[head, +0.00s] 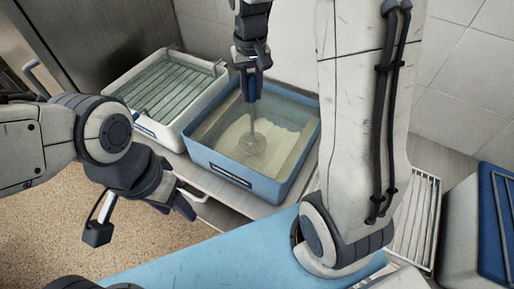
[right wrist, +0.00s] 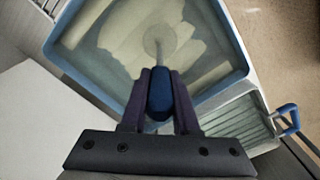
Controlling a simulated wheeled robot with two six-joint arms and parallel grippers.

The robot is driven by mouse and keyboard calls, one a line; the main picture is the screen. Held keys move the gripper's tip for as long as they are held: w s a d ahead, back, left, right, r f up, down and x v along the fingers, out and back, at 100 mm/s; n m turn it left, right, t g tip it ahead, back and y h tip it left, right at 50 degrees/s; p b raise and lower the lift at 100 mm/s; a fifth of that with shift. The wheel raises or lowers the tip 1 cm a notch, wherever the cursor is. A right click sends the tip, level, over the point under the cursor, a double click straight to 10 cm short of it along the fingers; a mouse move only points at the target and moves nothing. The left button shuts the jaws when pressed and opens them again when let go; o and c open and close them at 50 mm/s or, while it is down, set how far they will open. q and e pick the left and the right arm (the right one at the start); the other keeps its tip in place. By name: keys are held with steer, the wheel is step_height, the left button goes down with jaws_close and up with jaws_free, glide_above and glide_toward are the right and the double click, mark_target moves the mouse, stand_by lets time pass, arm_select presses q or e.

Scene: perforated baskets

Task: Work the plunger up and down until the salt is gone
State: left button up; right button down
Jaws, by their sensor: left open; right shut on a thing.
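My right gripper (head: 252,88) is shut on the blue handle (right wrist: 160,97) of the plunger, which is upright over the blue basin (head: 232,172). The plunger's thin rod (head: 251,112) runs down to a round perforated disc (head: 252,143) low in the basin. Pale salt (head: 287,136) lies in a broad, uneven patch under clear liquid, around the disc; it also shows in the right wrist view (right wrist: 110,25). Whether the disc touches the bottom, I cannot tell. My left gripper (head: 140,218) is open and empty, left of the basin and apart from it.
A white tub with a slatted rack (head: 168,85) stands left of the basin. A wire rack (head: 415,215) and a blue-lidded container (head: 492,225) are at the right. A tiled wall (head: 465,80) is behind. The speckled floor (head: 55,235) is open at the left.

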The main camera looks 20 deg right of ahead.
mark_target(252, 101)
steer(key=shift+f+b, duration=0.85)
steer(key=shift+f, duration=0.7)
step_height(252, 101, up, 6)
steer(key=p, duration=0.5)
steer(key=shift+f, duration=0.1)
steer(key=shift+f+b, duration=1.7)
steer(key=shift+f, duration=1.15)
step_height(252, 101, up, 6)
steer(key=p, duration=0.5)
steer(key=shift+f, duration=0.15)
steer(key=shift+f+b, duration=1.9)
steer(key=shift+f, duration=0.95)
step_height(252, 101, up, 6)
steer(key=p, duration=0.5)
steer(key=shift+f, duration=0.2)
steer(key=shift+f+b, duration=1.9)
steer(key=shift+f, duration=0.9)
steer(key=shift+r+p, duration=2.45)
steer(key=shift+r, duration=0.3)
